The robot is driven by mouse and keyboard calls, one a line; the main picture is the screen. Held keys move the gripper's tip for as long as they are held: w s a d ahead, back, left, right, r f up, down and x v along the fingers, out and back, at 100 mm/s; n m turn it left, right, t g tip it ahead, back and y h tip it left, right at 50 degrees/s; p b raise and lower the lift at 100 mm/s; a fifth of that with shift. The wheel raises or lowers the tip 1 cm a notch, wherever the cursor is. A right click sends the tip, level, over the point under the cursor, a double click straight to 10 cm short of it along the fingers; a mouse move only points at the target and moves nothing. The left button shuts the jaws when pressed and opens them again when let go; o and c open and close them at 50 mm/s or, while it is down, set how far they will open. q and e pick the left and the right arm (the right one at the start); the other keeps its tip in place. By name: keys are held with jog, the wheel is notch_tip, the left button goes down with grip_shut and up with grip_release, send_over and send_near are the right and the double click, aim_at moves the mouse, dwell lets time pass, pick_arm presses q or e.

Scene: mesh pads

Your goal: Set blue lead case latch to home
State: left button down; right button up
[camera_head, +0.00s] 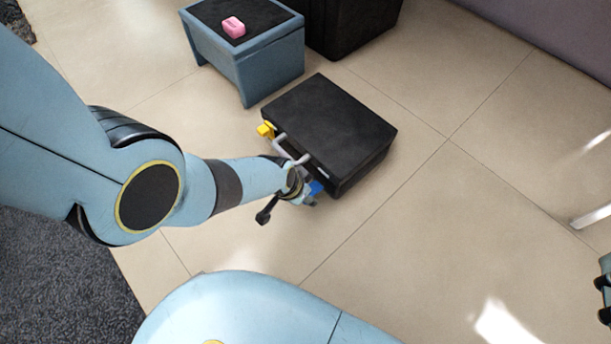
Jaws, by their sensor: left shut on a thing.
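A black case (330,125) lies flat on the tiled floor. On its front side are a yellow latch (266,129) at the left, a pale handle (292,150) in the middle and a blue latch (316,188) at the right. My left gripper (303,190) is at the right end of that side, shut on the blue latch. My wrist covers part of the handle and the latch, so the latch's exact angle is hard to tell. A part of my right arm's end (605,290) shows at the right picture edge; its fingers cannot be made out.
A blue stool (250,65) with a dark top stands behind the case, with a pink block (233,27) on it. A black box (350,25) stands beside the stool. A dark carpet (60,280) lies at lower left. The floor (470,200) right of the case is clear.

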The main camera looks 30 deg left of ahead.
pick_arm(q)
jog(key=shift+r, duration=0.15)
jog(key=shift+w+r+g+y+p, duration=0.15)
jog(key=shift+r+g+y+p, duration=0.3)
jog(key=shift+g, duration=0.45)
jog(key=shift+d+g, duration=0.1)
jog(key=shift+g, duration=0.3)
pick_arm(e)
jog(key=s+f+g, duration=0.3)
jog(key=s+f, duration=0.1)
jog(key=f, duration=0.2)
pick_arm(q)
jog(key=g, duration=0.1)
jog(key=g+y+b, duration=0.1)
jog(key=shift+w+r+g, duration=0.15)
jog(key=shift+r+g, duration=0.15)
jog(key=shift+r, duration=0.1)
jog(key=shift+w+r+g+y+b, duration=0.15)
jog(key=shift+r+g+y+b, duration=0.15)
jog(key=shift+g+b, duration=0.4)
jog(key=shift+d+r, duration=0.1)
pick_arm(e)
jog(key=w+r+t+y, duration=0.1)
jog(key=w+r+t, duration=0.2)
jog(key=r, duration=0.5)
jog(key=w+a+r+n+t+y, duration=0.1)
jog(key=w+r+t, duration=0.3)
jog(key=r, duration=0.5)
jog(key=shift+t, duration=0.6)
jog(key=shift+w+a, duration=0.1)
